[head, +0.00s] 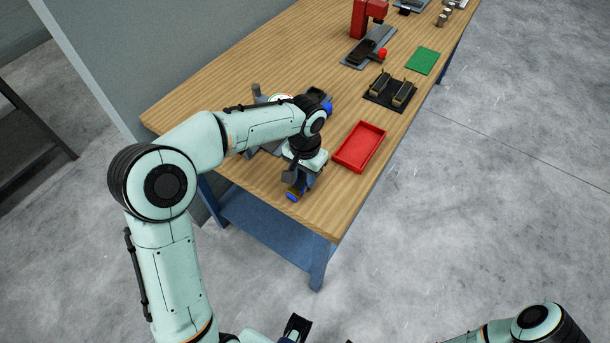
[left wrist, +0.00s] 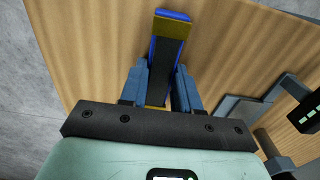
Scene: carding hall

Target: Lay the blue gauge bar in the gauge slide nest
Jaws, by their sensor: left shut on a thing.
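The blue gauge bar (head: 292,197) is between the fingers of my left gripper (head: 297,186), near the front edge of the wooden table. In the left wrist view the bar (left wrist: 173,15) shows a blue end, a yellow-olive face and a dark middle. The left gripper (left wrist: 162,82) is shut on it there. Whether the bar touches the table is unclear. A grey fixture with a white dial (head: 281,98) stands behind my left arm, largely hidden. A grey part of it shows in the left wrist view (left wrist: 243,107). The nest itself cannot be made out.
A red tray (head: 359,147) lies right of my left gripper. Beyond it are a black stand with two blocks (head: 390,92), a green mat (head: 423,61) and a red press (head: 366,18). Bare wood (head: 318,205) lies near the front edge.

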